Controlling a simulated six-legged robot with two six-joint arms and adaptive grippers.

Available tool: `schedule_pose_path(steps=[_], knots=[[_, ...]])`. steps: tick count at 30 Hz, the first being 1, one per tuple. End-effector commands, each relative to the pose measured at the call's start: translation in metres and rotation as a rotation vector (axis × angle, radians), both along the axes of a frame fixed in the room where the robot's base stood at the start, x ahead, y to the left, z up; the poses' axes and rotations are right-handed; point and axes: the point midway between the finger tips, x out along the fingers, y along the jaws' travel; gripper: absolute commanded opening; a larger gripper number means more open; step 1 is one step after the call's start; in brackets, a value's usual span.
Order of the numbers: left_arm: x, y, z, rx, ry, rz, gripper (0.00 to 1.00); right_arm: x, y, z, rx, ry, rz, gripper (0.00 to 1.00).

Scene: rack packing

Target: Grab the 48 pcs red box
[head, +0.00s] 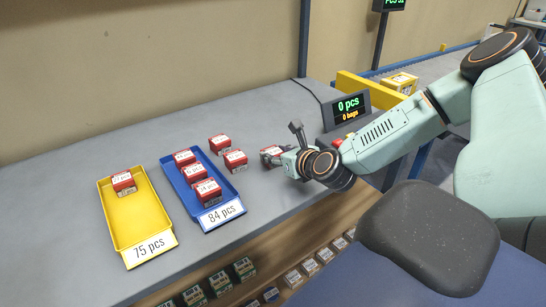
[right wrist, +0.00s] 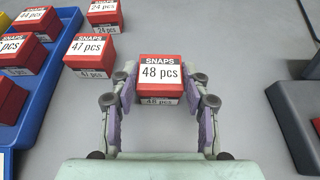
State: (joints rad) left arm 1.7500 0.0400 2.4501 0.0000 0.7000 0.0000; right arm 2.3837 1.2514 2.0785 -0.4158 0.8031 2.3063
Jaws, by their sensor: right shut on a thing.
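The 48 pcs red box (right wrist: 160,78) has a white SNAPS label and stands upright on the grey table. In the right wrist view my right gripper (right wrist: 161,95) has a finger on each side of it and is shut on it. In the head view the box (head: 268,151) shows at the tip of my right gripper (head: 283,157), partly hidden by it. The box appears to rest on or just above the tabletop; I cannot tell which. My left gripper is not in view.
A 47 pcs red box (right wrist: 90,55) and a 24 pcs red box (right wrist: 105,14) stand beside the blue tray (head: 222,211), which holds several red boxes. A yellow tray (head: 131,231) holds one red box (head: 123,183). A counter display (head: 348,104) stands behind my right arm.

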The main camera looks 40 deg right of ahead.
Motion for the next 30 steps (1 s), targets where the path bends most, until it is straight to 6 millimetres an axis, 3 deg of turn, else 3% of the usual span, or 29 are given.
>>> schedule_pose_path(steps=[9,17,23,30], knots=[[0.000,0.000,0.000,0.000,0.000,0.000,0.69,0.000,0.000,-0.001,0.000,0.001,0.000,0.13],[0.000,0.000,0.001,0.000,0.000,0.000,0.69,0.000,0.000,0.001,0.001,0.002,0.000,0.12],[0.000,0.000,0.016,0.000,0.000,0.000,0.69,0.000,0.000,0.020,0.002,0.000,-0.002,0.12],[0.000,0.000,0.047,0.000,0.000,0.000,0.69,0.000,0.000,0.058,0.003,-0.002,0.000,0.12]])
